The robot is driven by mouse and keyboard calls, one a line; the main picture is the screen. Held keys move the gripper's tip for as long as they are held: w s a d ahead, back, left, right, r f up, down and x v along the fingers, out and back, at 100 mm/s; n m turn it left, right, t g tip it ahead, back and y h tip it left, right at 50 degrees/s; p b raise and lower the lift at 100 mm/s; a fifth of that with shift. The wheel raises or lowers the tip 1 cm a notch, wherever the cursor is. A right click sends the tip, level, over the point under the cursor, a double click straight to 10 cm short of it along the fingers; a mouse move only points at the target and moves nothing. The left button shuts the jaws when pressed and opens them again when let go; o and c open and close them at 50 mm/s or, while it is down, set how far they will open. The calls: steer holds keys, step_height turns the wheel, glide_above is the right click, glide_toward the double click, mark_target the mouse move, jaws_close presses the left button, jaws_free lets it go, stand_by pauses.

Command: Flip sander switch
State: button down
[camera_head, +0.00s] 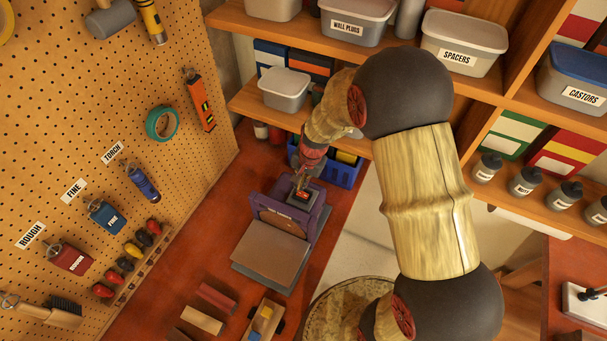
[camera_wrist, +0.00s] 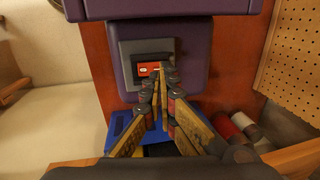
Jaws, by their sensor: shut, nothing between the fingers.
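The sander (camera_head: 282,229) is a purple machine with a brown flat table in front, standing on the red workbench. Its switch (camera_wrist: 149,70) is a red rocker in a grey plate on the purple housing, centred in the wrist view; it also shows small in the head view (camera_head: 303,196). My gripper (camera_wrist: 165,68) is shut and empty, its fingertips at the right part of the red switch. Whether the tips touch it, I cannot tell. The fingertips cover part of the switch. In the head view my gripper (camera_head: 300,183) reaches down from behind the sander.
A blue bin (camera_head: 345,173) stands behind the sander, under shelves with labelled tubs. A pegboard (camera_head: 90,120) with hanging tools rises at left. Wooden blocks (camera_head: 202,320) lie on the bench in front.

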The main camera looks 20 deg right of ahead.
mark_target(298, 193)
steer(key=shift+w+a+f, duration=0.1)
steer(key=shift+f, duration=0.65)
steer(key=shift+w+a+f, duration=0.1)
steer(key=shift+f, duration=0.65)
steer(key=shift+f, duration=0.1)
